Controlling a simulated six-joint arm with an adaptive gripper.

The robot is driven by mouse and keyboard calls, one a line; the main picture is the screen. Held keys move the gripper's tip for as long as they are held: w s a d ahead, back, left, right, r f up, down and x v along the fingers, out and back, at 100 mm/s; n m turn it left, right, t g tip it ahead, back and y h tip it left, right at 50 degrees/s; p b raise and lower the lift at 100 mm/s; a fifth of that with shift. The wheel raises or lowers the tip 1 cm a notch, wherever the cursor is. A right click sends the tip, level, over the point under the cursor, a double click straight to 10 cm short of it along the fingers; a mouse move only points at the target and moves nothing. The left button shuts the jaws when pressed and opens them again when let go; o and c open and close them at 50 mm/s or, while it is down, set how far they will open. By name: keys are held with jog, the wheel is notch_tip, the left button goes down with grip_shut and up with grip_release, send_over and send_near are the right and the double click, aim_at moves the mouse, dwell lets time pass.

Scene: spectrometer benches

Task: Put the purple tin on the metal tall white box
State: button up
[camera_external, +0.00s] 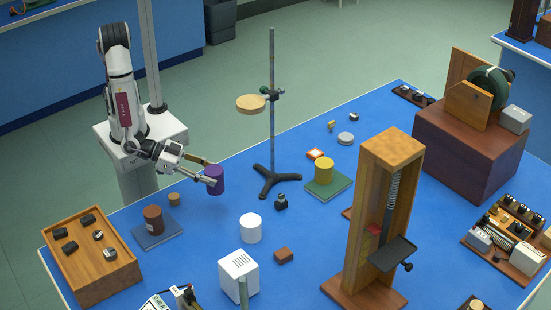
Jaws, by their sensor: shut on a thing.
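The purple tin (216,184) is a short upright cylinder near the table's back left edge. My gripper (210,174) reaches in from the left and is shut on the tin, with its fingers at the tin's sides. I cannot tell whether the tin's base touches the table or is slightly above it. A white box (238,277) with dark slots on one face stands at the front, below and right of the tin in the picture. Its top is bare.
A white cylinder (250,229) stands between the tin and the box. A brown tin (153,218) on a dark blue pad is to the left. A tall black stand (272,110) rises to the right. A brown block (284,255) lies beside the box.

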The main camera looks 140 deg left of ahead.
jog(key=shift+f, duration=0.15)
jog(key=shift+w+f, duration=0.1)
jog(key=shift+w, duration=0.35)
jog(key=w+d+r+m+t+h, duration=0.1)
jog(key=w+d+r, duration=0.3)
jog(key=w, duration=0.5)
jog(key=w+d+r+m+t+h, duration=0.1)
jog(key=w+d+r+m, duration=0.1)
jog(key=w+d+r, duration=0.3)
jog(key=w+d+r+m+t+h, duration=0.1)
jog(key=w+d+r, duration=0.3)
jog(key=w, duration=0.9)
jog(key=shift+w+d+r+h, duration=0.35)
jog(key=shift+r+h, duration=0.1)
jog(key=shift+h, duration=0.15)
jog(key=shift+m, duration=0.3)
jog(key=shift+f, duration=0.1)
notch_tip(320, 180, down, 6)
